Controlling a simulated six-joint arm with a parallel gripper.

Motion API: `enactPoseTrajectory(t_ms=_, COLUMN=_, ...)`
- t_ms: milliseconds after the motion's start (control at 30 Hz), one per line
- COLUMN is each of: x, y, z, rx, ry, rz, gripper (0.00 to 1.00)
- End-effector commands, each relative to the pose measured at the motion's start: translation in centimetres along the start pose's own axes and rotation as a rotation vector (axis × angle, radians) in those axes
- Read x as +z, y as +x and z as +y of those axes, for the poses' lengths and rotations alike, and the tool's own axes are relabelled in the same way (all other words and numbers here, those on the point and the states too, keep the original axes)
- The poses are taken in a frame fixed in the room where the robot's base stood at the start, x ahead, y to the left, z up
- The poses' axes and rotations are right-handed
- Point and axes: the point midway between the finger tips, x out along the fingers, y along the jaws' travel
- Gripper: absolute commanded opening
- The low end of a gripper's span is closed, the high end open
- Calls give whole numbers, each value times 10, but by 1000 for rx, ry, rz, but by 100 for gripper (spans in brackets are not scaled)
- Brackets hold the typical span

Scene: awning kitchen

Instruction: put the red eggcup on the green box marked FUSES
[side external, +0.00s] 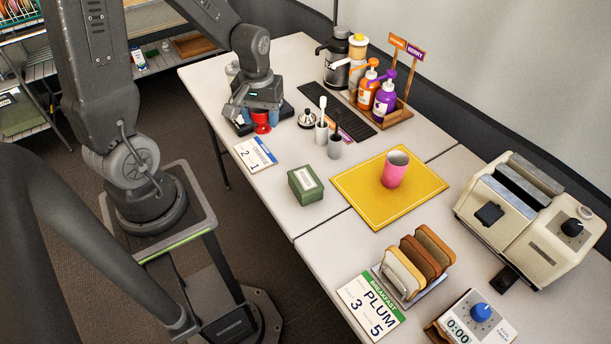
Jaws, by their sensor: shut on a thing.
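The red eggcup (262,122) is at the back left of the near table, between the fingers of my gripper (260,116). My gripper points down and is shut on it. A dark tray or stand lies under and around the eggcup; I cannot tell whether the eggcup touches it. The green box (306,186) sits on the table to the right and nearer the camera, with a white label on its top. The label is too small to read. The top of the green box is bare.
A white number card (255,154) lies between my gripper and the box. A yellow mat (350,196) with a pink cup (395,169) lies right of the box.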

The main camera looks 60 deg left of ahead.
Motion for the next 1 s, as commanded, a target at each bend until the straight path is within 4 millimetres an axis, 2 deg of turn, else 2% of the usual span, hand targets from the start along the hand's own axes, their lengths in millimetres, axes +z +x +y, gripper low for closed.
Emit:
enactPoseTrajectory(t_ms=67, x=3, y=5, z=6, rx=-1, ry=1, rz=-3, gripper=26)
enactPoseTrajectory(t_ms=400, x=25, y=48, z=75, rx=-2, ry=5, rz=-4, gripper=26)
enactPoseTrajectory(t_ms=567, x=32, y=63, z=99, rx=-1, ry=1, rz=-1, gripper=26)
enactPoseTrajectory(t_ms=767, x=35, y=74, z=107, rx=-2, ry=-4, rz=-3, gripper=26)
enactPoseTrajectory(t_ms=1000, x=34, y=105, z=107, rx=-2, ry=-4, rz=-3, gripper=26)
